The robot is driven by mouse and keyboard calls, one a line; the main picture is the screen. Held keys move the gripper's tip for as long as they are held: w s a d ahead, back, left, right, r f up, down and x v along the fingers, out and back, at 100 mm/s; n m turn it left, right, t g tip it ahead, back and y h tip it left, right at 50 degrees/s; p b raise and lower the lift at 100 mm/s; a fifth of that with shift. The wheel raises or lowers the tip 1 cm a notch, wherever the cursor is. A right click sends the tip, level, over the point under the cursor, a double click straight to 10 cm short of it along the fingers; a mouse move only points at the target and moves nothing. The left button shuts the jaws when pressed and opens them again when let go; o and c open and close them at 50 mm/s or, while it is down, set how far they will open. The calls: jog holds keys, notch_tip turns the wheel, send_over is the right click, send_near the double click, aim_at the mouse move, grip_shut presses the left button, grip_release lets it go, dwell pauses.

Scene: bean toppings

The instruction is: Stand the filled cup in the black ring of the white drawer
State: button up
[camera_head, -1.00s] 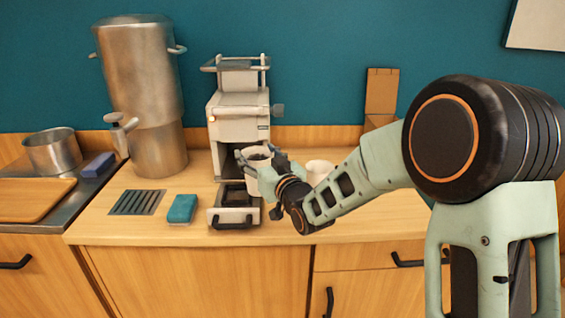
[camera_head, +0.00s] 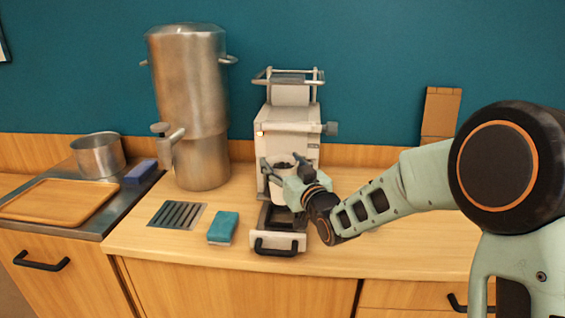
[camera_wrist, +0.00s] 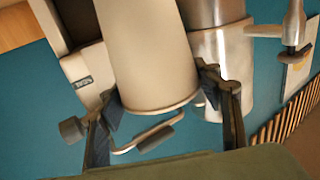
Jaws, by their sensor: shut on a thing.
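The filled cup (camera_head: 280,190) is white and roughly upright, with dark beans in its mouth. My gripper (camera_head: 286,169) is shut on its side and holds it in front of the white machine (camera_head: 289,122). The white drawer (camera_head: 279,241) is pulled out below the cup, with a black handle and a dark inside. The black ring cannot be made out clearly; the cup and gripper cover the drawer's back part. I cannot tell the gap under the cup. In the wrist view the cup (camera_wrist: 150,55) fills the space between both fingers.
A blue-green sponge (camera_head: 222,227) and a slotted grate (camera_head: 177,214) lie left of the drawer. A large steel urn (camera_head: 188,100) with a tap stands behind them. A pot (camera_head: 98,155) and a wooden board (camera_head: 55,200) are far left.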

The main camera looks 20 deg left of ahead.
jog(key=shift+f+b, duration=0.65)
jog(key=shift+f, duration=1.2)
jog(key=shift+b, duration=0.85)
jog(key=shift+f+b, duration=1.4)
jog(key=shift+b, duration=0.35)
dwell(0.6)
jog(key=o, duration=2)
jog(key=shift+s, duration=0.1)
jog(key=shift+f, duration=0.1)
jog(key=shift+s+d+f, duration=0.1)
